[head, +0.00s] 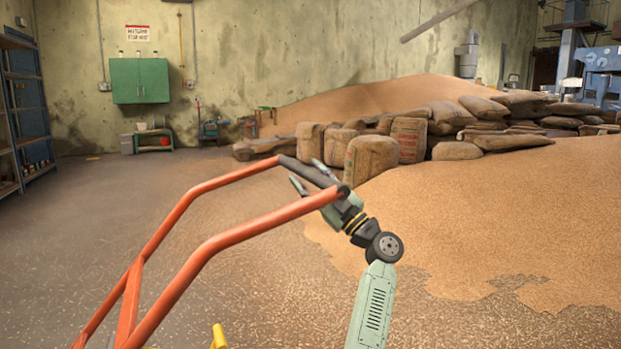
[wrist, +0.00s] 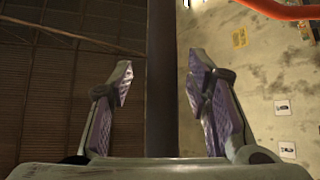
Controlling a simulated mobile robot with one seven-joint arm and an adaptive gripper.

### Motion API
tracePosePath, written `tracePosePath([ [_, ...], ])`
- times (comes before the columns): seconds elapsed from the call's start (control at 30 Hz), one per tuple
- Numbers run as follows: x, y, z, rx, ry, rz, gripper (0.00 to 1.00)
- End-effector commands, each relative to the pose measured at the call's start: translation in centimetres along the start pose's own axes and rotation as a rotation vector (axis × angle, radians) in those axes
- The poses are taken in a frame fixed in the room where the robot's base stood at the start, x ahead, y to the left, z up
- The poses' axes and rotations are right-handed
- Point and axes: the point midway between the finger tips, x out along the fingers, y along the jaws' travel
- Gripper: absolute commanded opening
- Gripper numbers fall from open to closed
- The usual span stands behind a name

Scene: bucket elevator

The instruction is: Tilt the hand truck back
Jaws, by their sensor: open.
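The hand truck's orange tube frame (head: 212,243) rises from the lower left of the head view. Its black crossbar grip (head: 298,170) joins the two side tubes at the top. My gripper (head: 308,176) is at this grip, with its fingers on either side of it. In the wrist view the dark grip bar (wrist: 161,85) runs upright between the open fingers (wrist: 161,78), with a visible gap on each side. The hand truck's lower part and wheels are out of view, so its tilt is hard to tell.
Grain covers the floor at right (head: 510,210), and a large heap with stacked sacks (head: 408,138) stands behind. Blue shelving (head: 28,115) lines the left wall. A green cabinet (head: 139,81) hangs on the back wall. The concrete floor (head: 100,200) at left is clear.

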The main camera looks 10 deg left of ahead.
Motion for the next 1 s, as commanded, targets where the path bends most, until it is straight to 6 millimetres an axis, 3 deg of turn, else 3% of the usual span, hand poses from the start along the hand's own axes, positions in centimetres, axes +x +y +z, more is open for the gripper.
tracePosePath([
  [0.6,-10.9,0.1,0.1,0.0,-0.004,0.004,0.45],
  [1.0,-12.0,0.1,0.1,0.0,-0.003,0.002,0.45],
])
